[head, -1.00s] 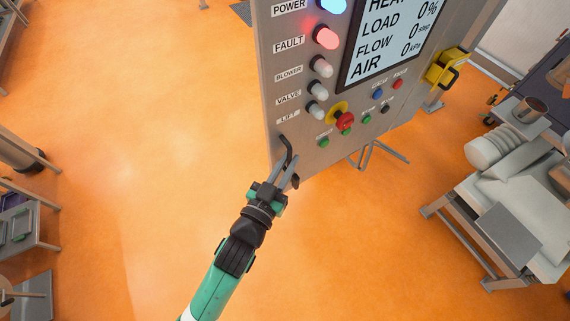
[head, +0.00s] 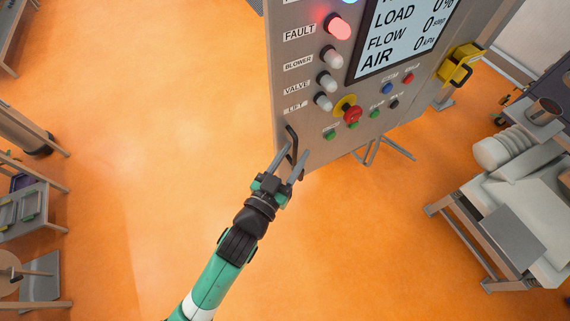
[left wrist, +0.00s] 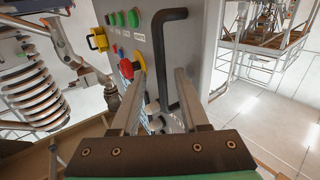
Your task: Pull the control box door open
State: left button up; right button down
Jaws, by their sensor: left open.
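The control box (head: 310,110) is a grey metal cabinet with lamps, buttons and a display on its door. A black bar handle (head: 292,140) stands at the door's lower left corner; it also shows in the left wrist view (left wrist: 172,45). My left gripper (head: 289,158) is open at the handle's lower part. In the left wrist view, the handle's lower end appears between the two spread fingers (left wrist: 158,78), nearer the right one. Whether either finger touches it I cannot tell. The door looks closed. My right gripper is not in view.
A yellow latch-like part (head: 460,65) sits on the box's right side. A red stop button (head: 352,115) is near the handle. A bench with white parts (head: 510,205) stands at right. The orange floor (head: 150,120) left of the box is clear.

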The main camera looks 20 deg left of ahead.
pick_arm(q)
jog(key=s+b, duration=0.1)
jog(key=s, duration=1)
jog(key=shift+a, duration=0.4)
jog(key=shift+w+r, duration=0.1)
